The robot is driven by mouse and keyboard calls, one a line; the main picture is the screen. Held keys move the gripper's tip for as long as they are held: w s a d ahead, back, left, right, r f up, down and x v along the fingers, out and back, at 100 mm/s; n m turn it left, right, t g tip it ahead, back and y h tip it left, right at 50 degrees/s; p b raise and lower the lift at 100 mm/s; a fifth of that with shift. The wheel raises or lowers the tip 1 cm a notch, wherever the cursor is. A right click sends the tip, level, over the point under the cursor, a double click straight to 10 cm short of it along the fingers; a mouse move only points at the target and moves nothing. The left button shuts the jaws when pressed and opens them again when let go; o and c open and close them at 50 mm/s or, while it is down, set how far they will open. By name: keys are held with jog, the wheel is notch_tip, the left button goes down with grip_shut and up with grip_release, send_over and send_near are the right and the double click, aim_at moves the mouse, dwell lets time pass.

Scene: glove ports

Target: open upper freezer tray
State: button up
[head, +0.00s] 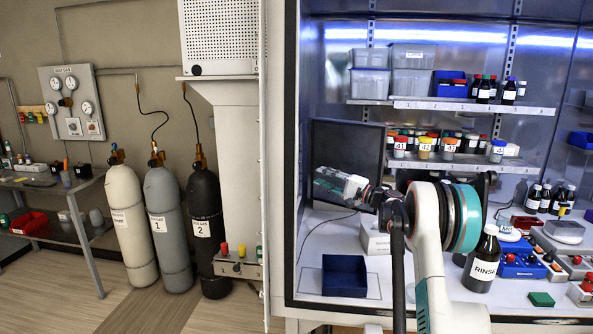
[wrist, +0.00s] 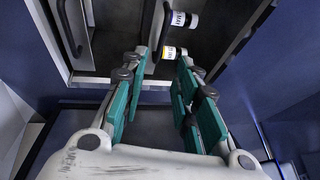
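In the head view, a dark open-fronted box (head: 347,137), seemingly the freezer, stands at the back left of the enclosure. My gripper (head: 368,193) is at its lower front, partly hidden by my arm. In the wrist view, my gripper (wrist: 164,57) is open, with teal fingers apart. A dark curved handle (wrist: 155,36) is just beyond and between the fingertips; contact cannot be told. I cannot tell which handle belongs to the upper tray.
Labelled vials (wrist: 170,52) lie near the right fingertip. In the head view, a blue bin (head: 344,276) stands on the enclosure floor below my gripper. A dark RINSE bottle (head: 482,262) stands right of my arm. Shelves (head: 470,107) with bottles are behind.

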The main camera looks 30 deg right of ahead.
jog(key=b+x, duration=0.1)
jog(key=x, duration=0.9)
jog(key=shift+w+a, duration=0.2)
jog(key=shift+w, duration=0.1)
jog(key=shift+c, duration=0.3)
grip_shut()
